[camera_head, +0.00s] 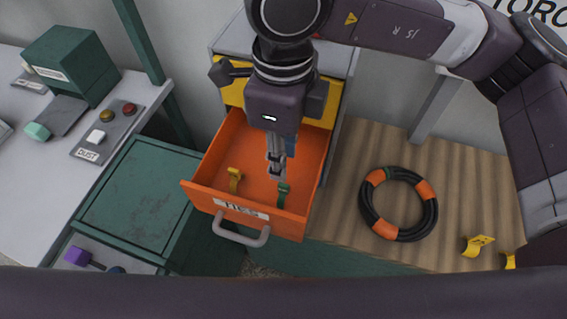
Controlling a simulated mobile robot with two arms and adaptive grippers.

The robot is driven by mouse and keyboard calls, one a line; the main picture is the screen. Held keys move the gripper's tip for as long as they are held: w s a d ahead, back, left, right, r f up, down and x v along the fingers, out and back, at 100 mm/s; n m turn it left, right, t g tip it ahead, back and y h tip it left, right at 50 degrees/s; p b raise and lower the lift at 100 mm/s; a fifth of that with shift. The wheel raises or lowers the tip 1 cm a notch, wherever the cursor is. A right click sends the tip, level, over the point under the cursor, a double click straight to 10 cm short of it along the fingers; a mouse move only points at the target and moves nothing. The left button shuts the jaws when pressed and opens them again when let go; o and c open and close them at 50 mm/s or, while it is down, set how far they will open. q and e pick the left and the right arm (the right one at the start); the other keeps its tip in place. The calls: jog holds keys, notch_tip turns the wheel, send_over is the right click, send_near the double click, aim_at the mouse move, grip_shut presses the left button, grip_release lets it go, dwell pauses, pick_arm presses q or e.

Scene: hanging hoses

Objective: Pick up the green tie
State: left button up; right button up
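The green tie (282,194) stands in the open orange drawer (215,165), near its front wall and right of the middle. My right gripper (276,174) points down into the drawer, just above and slightly left of the green tie as seen here. Its fingers look close together, but their gap is not clear at this size. No contact with the tie can be made out. A yellow tie (234,179) stands in the drawer to the left. My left gripper is not in view.
The drawer front has a label and a grey handle (241,232). A black hose coil (434,212) with orange and green bands lies on the wooden bench (468,190) at right. Yellow clips (476,245) lie near it. A grey desk with a button panel (108,130) is at left.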

aim_at(284, 185)
jog(key=f+p, duration=0.1)
jog(key=f, duration=0.1)
jog(key=s+f+p, duration=0.1)
jog(key=f+p, duration=0.1)
jog(key=shift+f, duration=0.4)
jog(key=shift+w+f+p, duration=0.2)
jog(key=shift+f, duration=0.4)
jog(key=shift+w+f+p, duration=0.15)
jog(key=shift+f+p, duration=0.05)
jog(key=shift+f, duration=0.65)
jog(key=shift+s, duration=0.15)
jog(key=c, duration=0.6)
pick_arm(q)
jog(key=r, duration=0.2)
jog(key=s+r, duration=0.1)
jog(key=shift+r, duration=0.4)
pick_arm(e)
grip_shut()
